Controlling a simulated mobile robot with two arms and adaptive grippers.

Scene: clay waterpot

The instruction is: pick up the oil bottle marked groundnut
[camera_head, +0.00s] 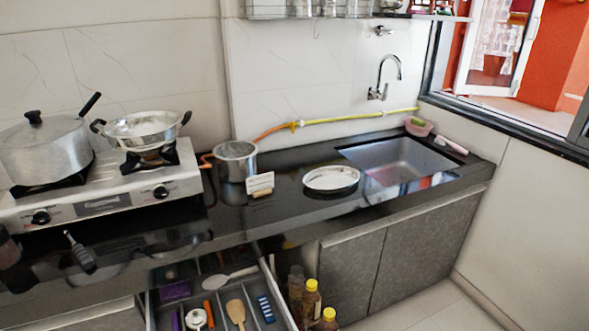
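Several oil bottles stand low in the picture, beside the open drawer and in front of the cabinet. One bottle with a yellow cap (311,299) holds an amber-brown liquid. Another yellow-capped bottle (328,320) is nearer and cut off by the bottom edge. A clear, brownish bottle (296,284) stands just behind them. Their labels are too small or hidden, so I cannot tell which is marked groundnut. Neither of my grippers shows in the head view.
An open drawer (215,271) with utensils juts out left of the bottles. The black counter (290,207) bears a stove (105,195), a steel pot (236,162), a small card (260,183) and a plate (331,179). A sink (400,160) is at right. Floor right of the bottles is clear.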

